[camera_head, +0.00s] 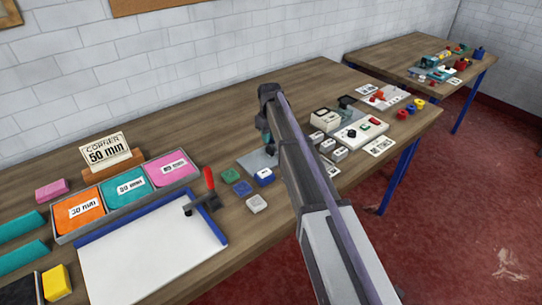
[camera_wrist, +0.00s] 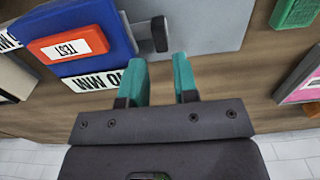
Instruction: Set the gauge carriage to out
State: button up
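My gripper (camera_wrist: 164,78) is open, its two teal fingers apart with nothing between them in the wrist view. A blue gauge body (camera_wrist: 112,40) with a red TEST patch (camera_wrist: 68,46) and an upside-down label ending in MM lies just left of the fingers. A dark upright tab (camera_wrist: 159,33), perhaps the carriage handle, shows beyond the fingertips, apart from them. It stands by a grey plate (camera_wrist: 215,22). In the head view, the grey plate (camera_head: 256,161) is beside my gripper (camera_head: 266,138), and my arm hides most of the gauge. I cannot read the carriage setting.
A green block (camera_wrist: 295,12) and a pink item (camera_wrist: 303,88) lie right in the wrist view. In the head view, a tray of coloured bins (camera_head: 60,238), a red-handled clamp (camera_head: 208,183), small blocks (camera_head: 257,203) and a white control box (camera_head: 360,134) crowd the bench.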

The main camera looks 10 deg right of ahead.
aim_at(270, 148)
notch_tip(270, 148, down, 7)
jog(key=b, duration=0.4)
jog(key=shift+r+b, duration=0.15)
jog(key=shift+b, duration=0.25)
jog(key=shift+r, duration=0.15)
jog(key=shift+c, duration=0.2)
grip_shut()
